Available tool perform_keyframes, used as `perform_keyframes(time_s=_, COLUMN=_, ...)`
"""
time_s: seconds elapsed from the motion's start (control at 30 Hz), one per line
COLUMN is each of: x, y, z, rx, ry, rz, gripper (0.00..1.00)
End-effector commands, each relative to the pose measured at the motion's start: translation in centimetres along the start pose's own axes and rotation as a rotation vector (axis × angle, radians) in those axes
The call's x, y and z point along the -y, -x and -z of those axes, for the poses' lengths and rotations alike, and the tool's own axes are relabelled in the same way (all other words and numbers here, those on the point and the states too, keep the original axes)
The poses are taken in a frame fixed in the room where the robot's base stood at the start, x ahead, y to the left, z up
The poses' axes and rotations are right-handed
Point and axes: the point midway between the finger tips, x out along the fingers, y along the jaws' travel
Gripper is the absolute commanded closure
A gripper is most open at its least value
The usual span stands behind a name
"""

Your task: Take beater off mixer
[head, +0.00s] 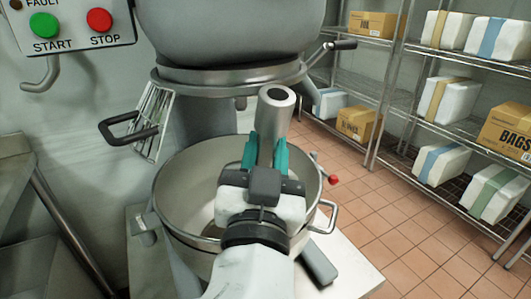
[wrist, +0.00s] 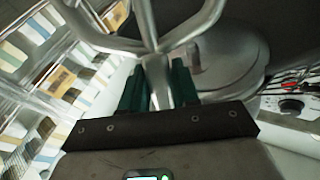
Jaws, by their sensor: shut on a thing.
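The mixer's grey head (head: 235,30) is at the top of the head view, above its open bowl (head: 178,195). My gripper (head: 265,158) has green fingers shut on the metal shank of the beater (head: 274,108), over the bowl. The shank's hollow upper end shows in full, in front of the mixer head and apart from it. The beater's lower part is hidden behind my gripper in the head view. In the wrist view, my gripper (wrist: 160,85) grips the shank, and the beater's curved arms (wrist: 145,25) spread out above it.
A wire guard (head: 155,120) with a black handle is left of the bowl. A red-knobbed lever (head: 332,180) is at the bowl's right. Wire shelves with boxes (head: 505,130) stand at the right. Tiled floor (head: 400,215) between is clear.

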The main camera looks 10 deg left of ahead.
Motion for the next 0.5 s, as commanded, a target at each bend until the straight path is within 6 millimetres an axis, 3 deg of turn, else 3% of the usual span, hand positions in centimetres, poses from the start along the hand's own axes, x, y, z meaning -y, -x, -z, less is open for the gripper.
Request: perform_keyframes(time_s=0.5, x=-0.4, y=0.7, z=3.9, rx=-0.015, ry=-0.008, rz=0.002, gripper=1.0)
